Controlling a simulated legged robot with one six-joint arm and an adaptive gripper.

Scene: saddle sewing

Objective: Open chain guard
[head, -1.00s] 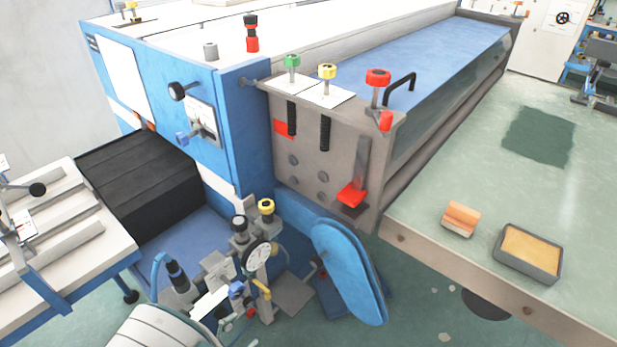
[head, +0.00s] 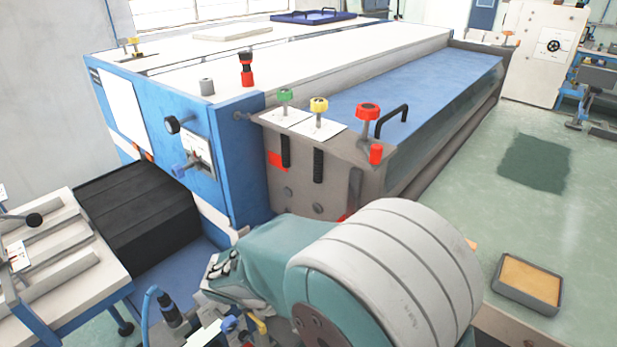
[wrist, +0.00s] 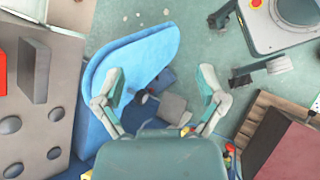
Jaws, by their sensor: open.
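The chain guard appears to be the blue rounded plate (wrist: 145,50) in the wrist view, standing out beside the grey machine end. In the head view my arm hides it. My gripper (wrist: 162,78) is open and empty in the wrist view. Its left finger overlaps the blue plate in the picture; the right finger is over the floor, to the right of the plate. I cannot tell whether the finger touches the plate.
The grey end panel (head: 330,188) carries a green knob (head: 285,96), a yellow knob (head: 319,105) and a red knob (head: 368,112). A black ribbed cover (head: 135,215) lies left. A tray (head: 527,285) sits at the right. Open green floor (wrist: 200,25) shows past the guard.

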